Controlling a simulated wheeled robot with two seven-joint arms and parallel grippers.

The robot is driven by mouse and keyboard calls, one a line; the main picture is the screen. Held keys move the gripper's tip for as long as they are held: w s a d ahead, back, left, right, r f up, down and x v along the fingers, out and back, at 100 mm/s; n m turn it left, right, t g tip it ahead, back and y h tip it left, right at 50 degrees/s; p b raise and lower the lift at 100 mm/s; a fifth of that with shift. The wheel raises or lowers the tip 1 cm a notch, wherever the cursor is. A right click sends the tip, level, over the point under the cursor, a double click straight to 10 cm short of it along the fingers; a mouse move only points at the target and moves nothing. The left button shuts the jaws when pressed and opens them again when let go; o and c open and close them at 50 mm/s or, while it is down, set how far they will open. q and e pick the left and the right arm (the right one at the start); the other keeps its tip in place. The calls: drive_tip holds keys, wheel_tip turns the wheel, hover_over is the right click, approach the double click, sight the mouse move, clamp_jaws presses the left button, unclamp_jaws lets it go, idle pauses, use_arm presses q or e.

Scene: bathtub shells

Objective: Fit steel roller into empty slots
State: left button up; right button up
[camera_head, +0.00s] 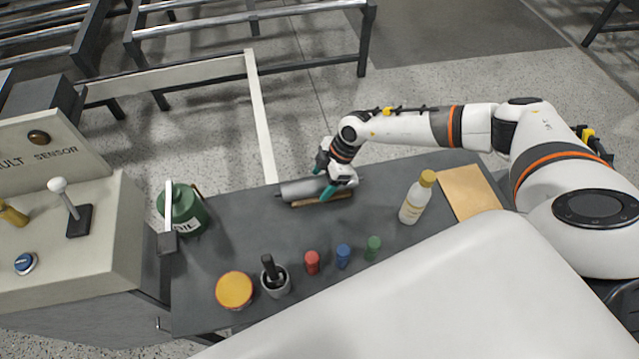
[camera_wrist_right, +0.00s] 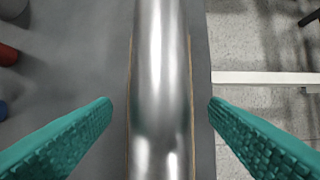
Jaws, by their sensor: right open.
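The steel roller (camera_head: 300,190) lies on a thin wooden cradle (camera_head: 336,197) on the dark table, near its far edge. My right gripper (camera_head: 328,188) is at the right part of the roller, fingers pointing down. In the right wrist view the roller (camera_wrist_right: 162,80) runs between the two green fingers (camera_wrist_right: 160,135), with a gap on each side, so the gripper is open around it. Part of the roller is hidden by the gripper in the head view. My left gripper is not in view. Conveyor frames with rollers (camera_head: 245,17) stand at the back; I cannot tell where slots are empty.
The dark table (camera_head: 215,265) also carries a green can (camera_head: 185,212), a bottle (camera_head: 415,200), an orange-lidded jar (camera_head: 234,290), a dark cup with a brush (camera_head: 275,280), several small coloured cylinders (camera_head: 343,255) and a cardboard piece (camera_head: 467,192). A control panel (camera_head: 65,240) stands left.

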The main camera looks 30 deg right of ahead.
drive_tip(key=shift+a+f, duration=0.2)
drive_tip(key=shift+f, duration=0.25)
drive_tip(key=shift+c, duration=0.2)
drive_tip(key=shift+w+r, duration=0.1)
drive_tip(key=c, duration=1.3)
